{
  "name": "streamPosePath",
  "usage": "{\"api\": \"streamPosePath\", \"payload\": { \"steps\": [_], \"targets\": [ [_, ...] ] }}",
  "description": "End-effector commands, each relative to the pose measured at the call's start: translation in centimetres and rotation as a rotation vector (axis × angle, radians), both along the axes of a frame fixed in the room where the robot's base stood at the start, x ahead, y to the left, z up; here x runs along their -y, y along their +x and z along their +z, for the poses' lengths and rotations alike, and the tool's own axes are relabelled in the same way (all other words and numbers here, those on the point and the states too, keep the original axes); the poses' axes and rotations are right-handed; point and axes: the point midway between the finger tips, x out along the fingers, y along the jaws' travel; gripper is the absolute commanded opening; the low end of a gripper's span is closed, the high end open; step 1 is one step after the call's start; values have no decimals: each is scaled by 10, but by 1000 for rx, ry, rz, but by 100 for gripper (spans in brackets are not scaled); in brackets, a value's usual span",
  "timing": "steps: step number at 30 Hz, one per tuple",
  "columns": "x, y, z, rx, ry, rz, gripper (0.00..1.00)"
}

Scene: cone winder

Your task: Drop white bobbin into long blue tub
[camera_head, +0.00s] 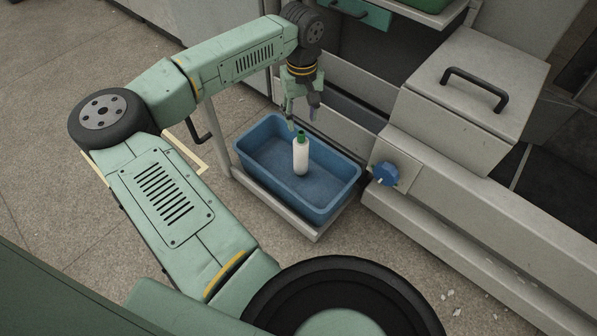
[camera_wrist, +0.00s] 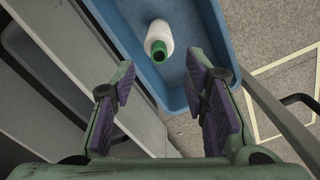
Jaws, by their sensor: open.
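The white bobbin (camera_head: 300,158) with a green top stands upright inside the long blue tub (camera_head: 338,208). In the wrist view the bobbin (camera_wrist: 158,36) is seen from above, near the tub's left wall, and the tub (camera_wrist: 207,25) fills the upper middle. My gripper (camera_head: 302,118) is above the tub's far side, close to the bobbin but apart from it. In the wrist view my gripper (camera_wrist: 160,100) has its two fingers wide apart with nothing between them.
The tub rests on a low grey shelf (camera_head: 313,234) beside the machine. A blue knob (camera_head: 385,174) sticks out just right of the tub. A grey box with a black handle (camera_head: 474,88) stands at the upper right. Open floor (camera_head: 60,130) lies to the left.

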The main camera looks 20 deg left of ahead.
Motion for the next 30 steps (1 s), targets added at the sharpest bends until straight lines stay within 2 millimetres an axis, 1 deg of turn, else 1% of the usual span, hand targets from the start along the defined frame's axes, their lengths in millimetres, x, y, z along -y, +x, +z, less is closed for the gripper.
{"api": "streamPosePath", "payload": {
  "steps": [1, 9, 12, 15, 18, 21, 30],
  "targets": [
    [-1, 1, 10, 3, 3, 0, 41],
    [-1, 1, 67, 3, 4, 0, 41],
    [0, 1, 85, 3, 3, 0, 41],
    [0, 1, 98, 3, 1, 0, 41],
    [0, 0, 105, 2, 1, 0, 41],
    [0, 0, 108, 1, 1, 0, 41],
    [0, 0, 108, 1, 1, 0, 41]
  ]
}}
